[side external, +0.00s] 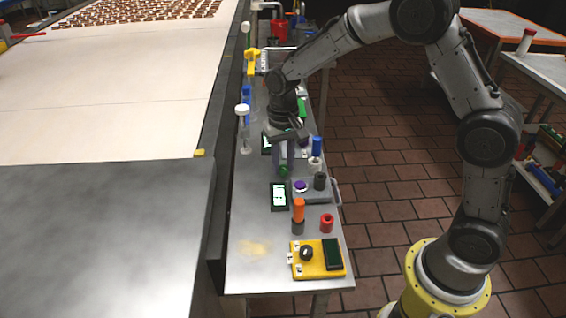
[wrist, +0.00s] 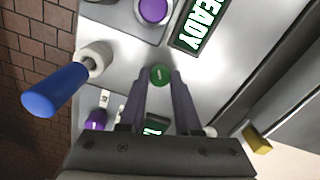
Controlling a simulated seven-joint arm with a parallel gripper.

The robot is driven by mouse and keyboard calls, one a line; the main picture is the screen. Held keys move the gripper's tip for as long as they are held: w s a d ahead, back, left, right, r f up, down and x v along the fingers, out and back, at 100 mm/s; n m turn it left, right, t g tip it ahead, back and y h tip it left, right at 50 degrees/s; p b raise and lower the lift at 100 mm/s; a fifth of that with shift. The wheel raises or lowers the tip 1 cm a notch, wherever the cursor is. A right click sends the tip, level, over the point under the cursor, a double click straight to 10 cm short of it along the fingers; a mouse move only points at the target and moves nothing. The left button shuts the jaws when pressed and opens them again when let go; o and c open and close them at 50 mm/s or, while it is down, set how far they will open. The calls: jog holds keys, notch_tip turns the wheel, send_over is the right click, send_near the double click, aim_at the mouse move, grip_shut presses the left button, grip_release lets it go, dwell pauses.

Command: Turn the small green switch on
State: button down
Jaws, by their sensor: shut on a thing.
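The small green switch (wrist: 160,74) is a round green knob with a light mark on its face. In the wrist view it sits between the tips of my gripper (wrist: 160,82), one finger on each side. In the side external view the green knob (side external: 283,170) shows at the fingertips of my gripper (side external: 284,165), low over the metal bench. My gripper is shut on the knob. The exact finger contact is too small to tell in the side external view.
A black display reading READY (wrist: 200,24) and a purple button (wrist: 153,10) are near the knob. A blue handle (wrist: 55,90) stands to the left in the wrist view. A yellow box (side external: 318,259) and an orange handle (side external: 298,210) stand on the bench's front end.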

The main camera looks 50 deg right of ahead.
aim_at(283, 167)
jog(key=shift+r, duration=0.1)
jog(key=c, duration=0.9)
grip_release()
notch_tip(283, 167, up, 14)
